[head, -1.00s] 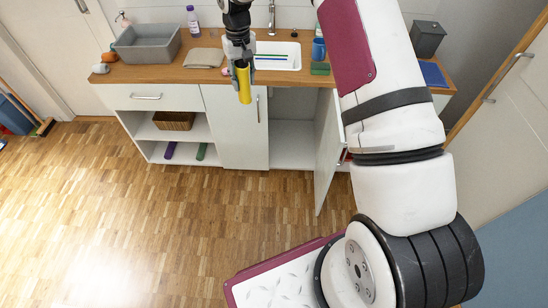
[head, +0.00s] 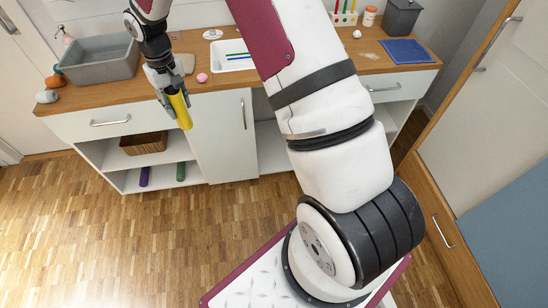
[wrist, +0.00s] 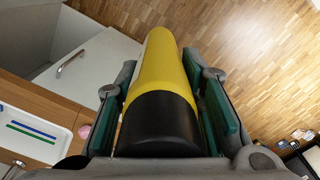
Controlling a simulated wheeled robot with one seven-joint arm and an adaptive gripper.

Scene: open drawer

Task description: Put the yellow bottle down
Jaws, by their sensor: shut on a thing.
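My gripper (head: 172,90) is shut on the yellow bottle (head: 180,110), in front of the wooden counter (head: 110,101) at the left in the head view. The bottle hangs tilted, its lower end over the white cabinet front and clear of the counter. In the wrist view the yellow bottle (wrist: 161,65) lies between both fingers of my gripper (wrist: 170,100), with its black end close to the camera. Floor shows beyond its far end.
The counter carries a grey basin (head: 100,63), a pink round thing (head: 202,77), a white sink (head: 232,56), a blue mat (head: 406,51) and a dark grey container (head: 403,17). Bare counter shows near the front edge. The wooden floor (head: 60,240) is clear.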

